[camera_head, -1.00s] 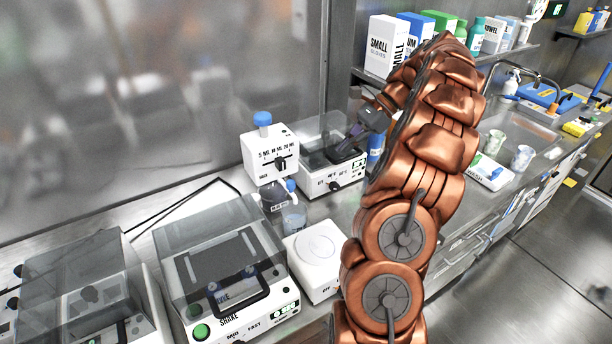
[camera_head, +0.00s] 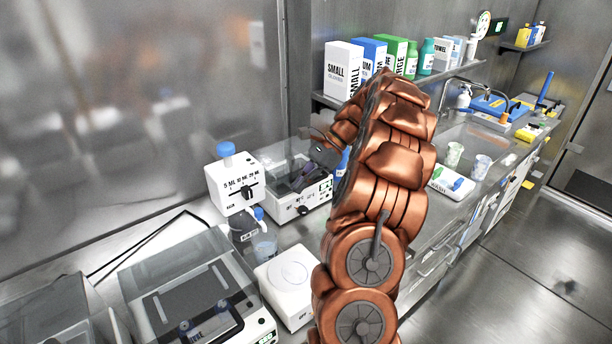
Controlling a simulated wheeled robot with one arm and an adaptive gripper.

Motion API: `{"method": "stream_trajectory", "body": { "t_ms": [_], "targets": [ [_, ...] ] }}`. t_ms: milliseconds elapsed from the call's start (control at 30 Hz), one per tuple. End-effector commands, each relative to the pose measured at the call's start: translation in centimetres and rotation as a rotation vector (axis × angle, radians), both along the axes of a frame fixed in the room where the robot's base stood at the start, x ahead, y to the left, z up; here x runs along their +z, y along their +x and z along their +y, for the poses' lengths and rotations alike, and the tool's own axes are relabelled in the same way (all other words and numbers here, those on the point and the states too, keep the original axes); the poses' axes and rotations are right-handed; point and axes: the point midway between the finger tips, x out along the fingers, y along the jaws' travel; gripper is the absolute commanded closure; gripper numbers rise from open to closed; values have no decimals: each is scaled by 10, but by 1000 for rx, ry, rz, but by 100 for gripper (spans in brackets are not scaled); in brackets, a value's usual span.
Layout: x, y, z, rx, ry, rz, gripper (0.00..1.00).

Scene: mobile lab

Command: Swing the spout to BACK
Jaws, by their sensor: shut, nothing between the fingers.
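The sink's thin metal spout (camera_head: 480,82) arches above the basin (camera_head: 470,141) at the right, behind and beyond my arm. Its tip hangs on the right side of the arch. Any BACK mark is too small to make out. My dark gripper (camera_head: 304,178) is left of my copper arm, over the grey-lidded heater box (camera_head: 288,212), well apart from the spout. Its fingers look shut and empty, though they are small and partly blend with the dark parts there.
Glove boxes (camera_head: 343,72) and bottles line a shelf above the counter. Cups (camera_head: 482,167) stand at the sink's front edge. A blue-capped dispenser (camera_head: 232,186), a white round-topped device (camera_head: 290,278) and a clear-lidded shaker (camera_head: 190,290) fill the left counter.

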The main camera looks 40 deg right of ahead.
Motion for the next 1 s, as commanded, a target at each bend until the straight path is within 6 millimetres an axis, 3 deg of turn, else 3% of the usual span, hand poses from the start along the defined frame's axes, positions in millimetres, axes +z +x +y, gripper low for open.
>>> {"method": "stream_trajectory", "body": {
  "t_ms": [467, 700, 1000],
  "targets": [
    [-37, 10, 39, 2, 3, 3, 100],
    [-37, 17, 65, 3, 2, 2, 100],
    [-38, 22, 76, 1, -1, 1, 100]
  ]
}}
